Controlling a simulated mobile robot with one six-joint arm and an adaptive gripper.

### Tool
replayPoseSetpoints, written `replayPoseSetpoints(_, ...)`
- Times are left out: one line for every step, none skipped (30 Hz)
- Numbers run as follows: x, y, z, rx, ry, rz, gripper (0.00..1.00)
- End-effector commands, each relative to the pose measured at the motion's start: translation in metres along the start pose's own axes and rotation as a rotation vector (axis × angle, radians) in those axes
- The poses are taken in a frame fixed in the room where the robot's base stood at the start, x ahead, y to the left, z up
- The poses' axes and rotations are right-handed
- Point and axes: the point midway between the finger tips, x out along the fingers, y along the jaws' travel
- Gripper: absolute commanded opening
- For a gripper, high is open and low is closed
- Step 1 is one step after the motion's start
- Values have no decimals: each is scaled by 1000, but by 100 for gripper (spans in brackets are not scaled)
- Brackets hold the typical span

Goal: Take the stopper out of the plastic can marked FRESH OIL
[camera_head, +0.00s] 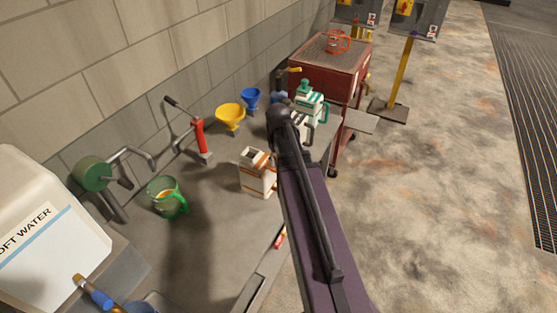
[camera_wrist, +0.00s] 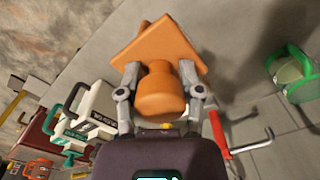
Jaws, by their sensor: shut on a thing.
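My gripper (camera_wrist: 160,82) is shut on an orange stopper (camera_wrist: 163,100) in the wrist view. Its rounded knob is between the fingers, with a wide square flange and a small nub beyond. A white can with orange bands (camera_head: 256,178) stands upright on the bench in the head view, left of my arm. A dark spot like an open mouth shows on its top. Its lettering is too small to read. The stopper appears apart from the can. In the head view my arm hides the gripper and the stopper.
A green-and-white can (camera_head: 311,104) stands beyond my arm. A yellow funnel (camera_head: 230,117), blue funnel (camera_head: 251,97), red hand pump (camera_head: 199,137) and green jug (camera_head: 167,197) stand along the wall side. A red cabinet (camera_head: 325,75) is at the far end. Open floor lies to the right.

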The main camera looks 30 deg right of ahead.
Motion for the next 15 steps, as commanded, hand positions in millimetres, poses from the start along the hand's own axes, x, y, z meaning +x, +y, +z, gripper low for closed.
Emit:
replayPoseSetpoints(-4, 0, 0, 0, 0, 0, 0)
replayPoseSetpoints(-5, 0, 0, 0, 0, 0, 0)
replayPoseSetpoints(-7, 0, 0, 0, 0, 0, 0)
replayPoseSetpoints(-8, 0, 0, 0, 0, 0, 0)
replayPoseSetpoints(-10, 0, 0, 0, 0, 0, 0)
replayPoseSetpoints(-11, 0, 0, 0, 0, 0, 0)
replayPoseSetpoints(-13, 0, 0, 0, 0, 0, 0)
replayPoseSetpoints(-14, 0, 0, 0, 0, 0, 0)
replayPoseSetpoints(-16, 0, 0, 0, 0, 0, 0)
replayPoseSetpoints(-17, 0, 0, 0, 0, 0, 0)
replayPoseSetpoints(-18, 0, 0, 0, 0, 0, 0)
replayPoseSetpoints(-20, 0, 0, 0, 0, 0, 0)
replayPoseSetpoints(-21, 0, 0, 0, 0, 0, 0)
replayPoseSetpoints(-22, 0, 0, 0, 0, 0, 0)
replayPoseSetpoints(-24, 0, 0, 0, 0, 0, 0)
